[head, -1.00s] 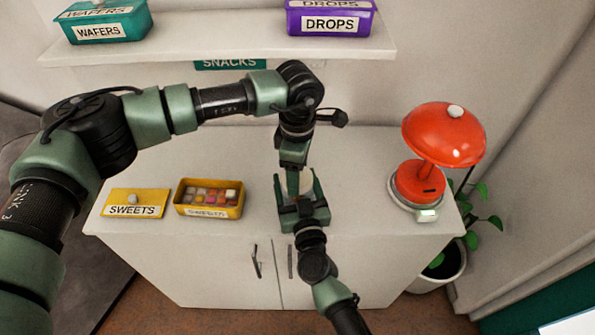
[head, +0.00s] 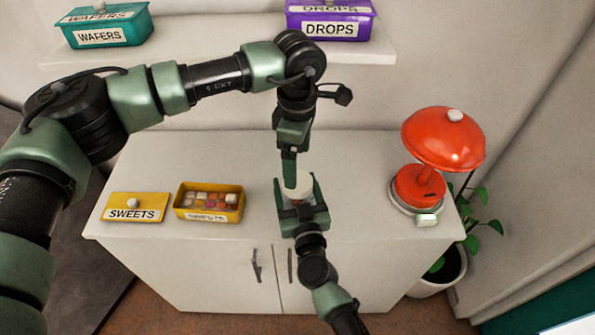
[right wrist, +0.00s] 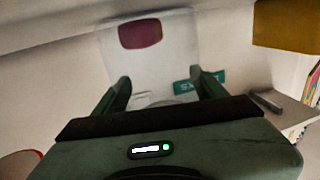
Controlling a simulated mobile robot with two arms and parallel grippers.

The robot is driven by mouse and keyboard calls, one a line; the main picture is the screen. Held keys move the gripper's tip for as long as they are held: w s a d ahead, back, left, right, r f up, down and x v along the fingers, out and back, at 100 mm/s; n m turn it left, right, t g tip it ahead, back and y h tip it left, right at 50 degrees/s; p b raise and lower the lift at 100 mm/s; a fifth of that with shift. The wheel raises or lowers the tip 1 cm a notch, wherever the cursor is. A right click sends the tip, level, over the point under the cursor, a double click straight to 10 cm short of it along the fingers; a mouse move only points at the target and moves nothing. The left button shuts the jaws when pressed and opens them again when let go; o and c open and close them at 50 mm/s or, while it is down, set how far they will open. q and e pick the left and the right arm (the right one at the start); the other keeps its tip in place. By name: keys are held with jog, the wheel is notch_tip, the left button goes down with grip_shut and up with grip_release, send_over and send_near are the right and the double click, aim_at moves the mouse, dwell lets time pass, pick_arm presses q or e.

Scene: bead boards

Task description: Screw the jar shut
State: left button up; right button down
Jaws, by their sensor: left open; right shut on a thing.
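The jar (head: 297,205) stands upright near the cabinet's front edge in the head view, its body mostly hidden by my right gripper. A cream lid (head: 303,190) shows at its top; I cannot tell how tightly it sits. My right gripper (head: 300,196) comes from the front and is shut around the jar, one finger on each side. Its fingers also show in the right wrist view (right wrist: 160,84). My left gripper (head: 290,180) points down from above, its fingertips at the lid. It is open, though the gap between its fingers is hard to see.
The cabinet top (head: 350,165) is clear between the jar and a red lamp (head: 440,140) at right. An open yellow tin of sweets (head: 208,215) and its lid (head: 134,213) lie at left. A shelf (head: 220,50) above holds a teal tin (head: 105,28) and a purple tin (head: 330,25).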

aim_at(297, 197)
pick_arm(q)
notch_tip(297, 197, up, 6)
jog(key=shift+f, duration=0.1)
pick_arm(e)
jog(key=shift+c, duration=0.3)
grip_release()
pick_arm(q)
jog(key=shift+f+b, duration=0.35)
pick_arm(e)
jog(key=shift+v, duration=3.9)
jog(key=shift+f, duration=0.1)
